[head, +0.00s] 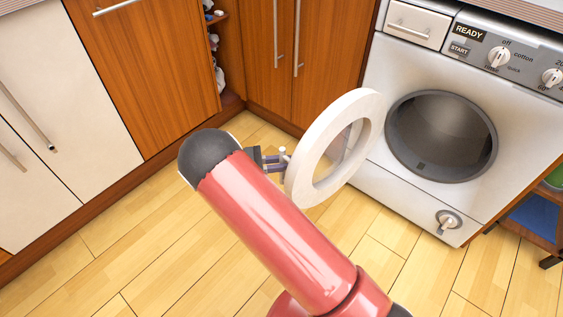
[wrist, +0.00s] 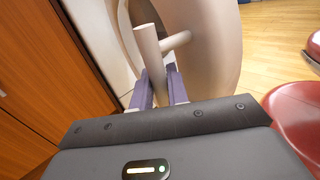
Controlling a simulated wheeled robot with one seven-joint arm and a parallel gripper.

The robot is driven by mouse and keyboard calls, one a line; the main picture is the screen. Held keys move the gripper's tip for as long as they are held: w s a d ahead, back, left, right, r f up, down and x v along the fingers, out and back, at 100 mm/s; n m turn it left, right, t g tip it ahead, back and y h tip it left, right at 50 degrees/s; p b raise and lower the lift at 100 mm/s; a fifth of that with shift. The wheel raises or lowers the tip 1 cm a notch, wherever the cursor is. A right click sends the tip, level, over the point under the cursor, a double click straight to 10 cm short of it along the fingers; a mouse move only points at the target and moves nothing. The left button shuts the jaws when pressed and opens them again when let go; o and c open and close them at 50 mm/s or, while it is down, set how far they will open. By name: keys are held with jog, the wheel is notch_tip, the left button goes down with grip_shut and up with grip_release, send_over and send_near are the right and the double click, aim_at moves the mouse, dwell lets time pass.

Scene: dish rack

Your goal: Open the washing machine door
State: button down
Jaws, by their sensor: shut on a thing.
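The white washing machine (head: 400,150) stands at the right in the head view, with its round drum opening (head: 441,135) uncovered. Its white ring-shaped door (head: 303,150) is swung wide open to the left of the opening. My gripper (head: 281,160) is at the door's left side, shut on the door handle (wrist: 150,45). In the wrist view, my two purple fingers (wrist: 163,80) are around the pale handle bar, close to the door (wrist: 215,45). My red arm hides part of the floor below the door.
Wooden cupboards (head: 260,50) with long metal handles stand behind the door, and white cabinets (head: 60,100) are at the left. A low shelf with a blue item (head: 537,215) is at the far right. The wooden floor (head: 150,240) is clear.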

jog(key=shift+d, duration=0.1)
jog(key=c, duration=1.4)
grip_release()
jog(key=shift+c, duration=0.2)
jog(key=a+b, duration=0.1)
jog(key=a, duration=0.6)
jog(key=shift+s+a, duration=0.4)
